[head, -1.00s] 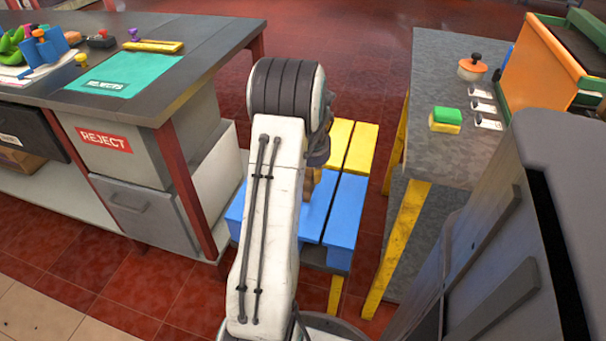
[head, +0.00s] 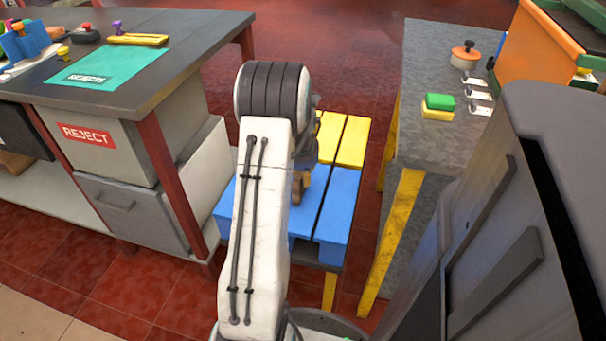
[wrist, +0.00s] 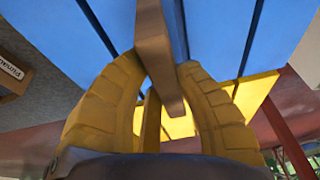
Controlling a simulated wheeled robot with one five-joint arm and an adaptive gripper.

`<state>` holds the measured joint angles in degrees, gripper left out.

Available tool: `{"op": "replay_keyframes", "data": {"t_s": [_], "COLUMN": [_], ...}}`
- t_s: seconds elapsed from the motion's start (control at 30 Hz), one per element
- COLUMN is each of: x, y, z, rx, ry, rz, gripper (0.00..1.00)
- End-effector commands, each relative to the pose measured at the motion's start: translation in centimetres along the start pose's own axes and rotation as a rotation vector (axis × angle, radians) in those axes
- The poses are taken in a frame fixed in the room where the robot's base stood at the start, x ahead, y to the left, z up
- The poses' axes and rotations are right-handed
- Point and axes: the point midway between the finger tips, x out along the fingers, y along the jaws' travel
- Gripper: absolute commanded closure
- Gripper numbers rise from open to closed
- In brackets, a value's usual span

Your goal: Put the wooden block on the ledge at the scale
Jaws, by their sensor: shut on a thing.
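The wooden block (wrist: 157,45) is a long brown bar in the wrist view, running from the top edge down between the yellow fingers. My gripper (wrist: 163,78) is shut on it, one finger on each side. The block is over blue and yellow slats; I cannot tell whether it touches them. In the head view my own arm hides most of the gripper, and only a small brown patch shows beside the arm, above the slatted bench (head: 338,205). I cannot make out a scale or ledge for certain.
A dark-topped table (head: 190,50) with a green mat (head: 108,68) and a grey REJECT bin (head: 130,135) stands left. A grey table (head: 425,60) at right carries a green-yellow sponge (head: 438,107), an orange-lidded pot (head: 465,55) and several white tags. Red floor lies open behind the bench.

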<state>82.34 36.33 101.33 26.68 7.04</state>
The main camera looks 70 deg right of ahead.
Motion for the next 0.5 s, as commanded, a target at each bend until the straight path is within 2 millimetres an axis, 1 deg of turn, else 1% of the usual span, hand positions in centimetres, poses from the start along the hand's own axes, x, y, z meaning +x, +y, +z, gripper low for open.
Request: {"op": "replay_keyframes", "data": {"t_s": [0.07,0.1,0.3,0.5], "x": [0.3,0.26,0.22,0.21], "y": [0.0,0.0,0.0,0.0], "z": [0.07,0.08,0.07,0.06], "rx": [0.0,0.0,0.0,0.0], "ry": [0.0,0.0,0.0,0.0], "rz": [0.0,0.0,0.0,0.0], "gripper": [1.0,0.69,0.51,0.5]}}
